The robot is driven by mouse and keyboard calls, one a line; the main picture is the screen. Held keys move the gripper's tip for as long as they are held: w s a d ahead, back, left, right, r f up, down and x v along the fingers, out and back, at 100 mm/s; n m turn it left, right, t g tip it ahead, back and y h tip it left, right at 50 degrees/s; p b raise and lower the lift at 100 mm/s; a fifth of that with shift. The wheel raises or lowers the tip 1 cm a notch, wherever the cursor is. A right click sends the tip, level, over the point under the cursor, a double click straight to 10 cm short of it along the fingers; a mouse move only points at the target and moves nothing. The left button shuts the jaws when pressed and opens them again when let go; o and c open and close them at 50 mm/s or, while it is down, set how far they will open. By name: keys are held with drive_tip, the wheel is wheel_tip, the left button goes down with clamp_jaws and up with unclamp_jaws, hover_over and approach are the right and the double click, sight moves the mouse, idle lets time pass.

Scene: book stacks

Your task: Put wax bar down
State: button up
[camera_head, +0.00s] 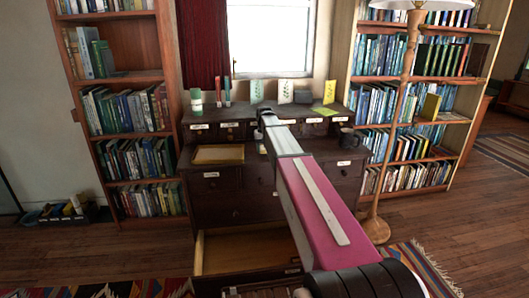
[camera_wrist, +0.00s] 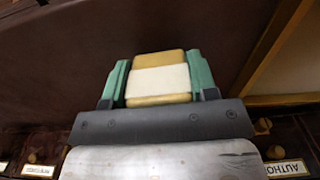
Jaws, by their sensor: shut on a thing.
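The wax bar (camera_wrist: 158,58) is a yellow block with a white band around its middle. My gripper (camera_wrist: 157,72) is shut on it, with a green finger on either side. The wrist view shows them over a dark brown surface; I cannot tell whether the bar touches it. In the head view my arm reaches over the dark wooden cabinet (camera_head: 222,205), and the arm largely hides the gripper and the bar.
A shallow yellow-edged tray (camera_head: 218,154) lies on the cabinet, left of my arm. A dark mug (camera_head: 347,138) stands at the right. Cards and a green-and-white container (camera_head: 196,99) stand on the raised back. A lower drawer (camera_head: 245,250) is open. Bookcases flank the cabinet.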

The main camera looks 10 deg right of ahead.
drive_tip(key=shift+f, duration=0.65)
drive_tip(key=o, duration=0.8)
drive_tip(key=shift+f, duration=0.15)
wheel_tip(320, 180, up, 12)
drive_tip(key=shift+r, duration=0.15)
drive_tip(key=s+f, duration=1)
drive_tip(key=s, duration=0.1)
drive_tip(key=s+f, duration=0.9)
drive_tip(key=s, duration=0.3)
drive_tip(key=s+f, duration=1)
drive_tip(key=s, duration=0.2)
drive_tip(key=shift+s+f, duration=0.1)
drive_tip(key=shift+f, duration=0.25)
